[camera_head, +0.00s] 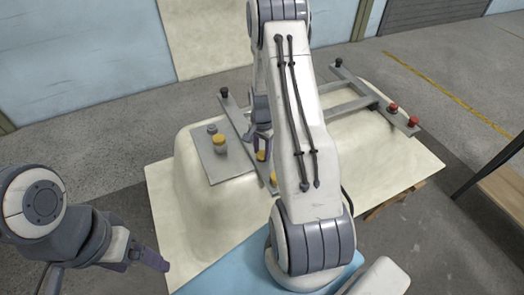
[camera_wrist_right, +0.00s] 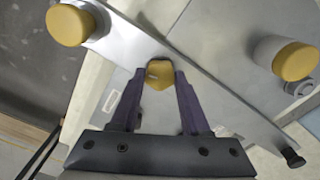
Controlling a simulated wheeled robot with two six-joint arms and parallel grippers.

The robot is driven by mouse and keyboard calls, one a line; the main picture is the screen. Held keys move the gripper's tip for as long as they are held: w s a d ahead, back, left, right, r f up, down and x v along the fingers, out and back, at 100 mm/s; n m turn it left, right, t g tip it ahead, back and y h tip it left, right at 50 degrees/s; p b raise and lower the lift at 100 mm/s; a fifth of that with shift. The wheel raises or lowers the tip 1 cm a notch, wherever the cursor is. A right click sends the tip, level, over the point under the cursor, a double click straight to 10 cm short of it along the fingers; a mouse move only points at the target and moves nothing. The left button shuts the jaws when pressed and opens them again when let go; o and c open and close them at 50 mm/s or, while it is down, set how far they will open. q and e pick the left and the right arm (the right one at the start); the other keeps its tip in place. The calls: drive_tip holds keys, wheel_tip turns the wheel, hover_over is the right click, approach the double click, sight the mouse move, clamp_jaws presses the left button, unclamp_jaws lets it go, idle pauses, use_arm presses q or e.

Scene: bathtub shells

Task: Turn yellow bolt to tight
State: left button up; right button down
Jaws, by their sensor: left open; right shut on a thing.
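The yellow bolt (camera_wrist_right: 159,74) sits on a grey metal bar (camera_wrist_right: 205,80) and shows between my right gripper's dark fingers in the wrist view. My right gripper (camera_wrist_right: 162,78) is shut on this bolt, one finger on each side. In the head view, the right gripper (camera_head: 262,146) reaches down to the bolt (camera_head: 261,156) on the bar over the pale shell. Its finger contact is small there. My left gripper (camera_head: 163,264) is at the lower left, away from the shell and empty. Its finger gap is hard to see.
A grey plate (camera_head: 225,165) on the pale shell (camera_head: 183,160) carries a yellow-topped knob (camera_head: 219,140) and a grey knob (camera_head: 212,128). Another yellow knob (camera_wrist_right: 68,25) is on the bar. Red knobs (camera_head: 413,121) stand on the frame at right. My right arm hides the middle.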

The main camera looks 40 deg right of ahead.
sight(262, 153)
drive_tip(key=shift+w+d+r+m, duration=0.1)
drive_tip(key=shift+m, duration=1.4)
drive_tip(key=c, duration=0.5)
unclamp_jaws()
drive_tip(key=shift+o, duration=0.6)
wheel_tip(262, 153, up, 10)
drive_tip(key=b, duration=0.1)
drive_tip(key=shift+r+b, duration=0.2)
drive_tip(key=shift+b, duration=0.15)
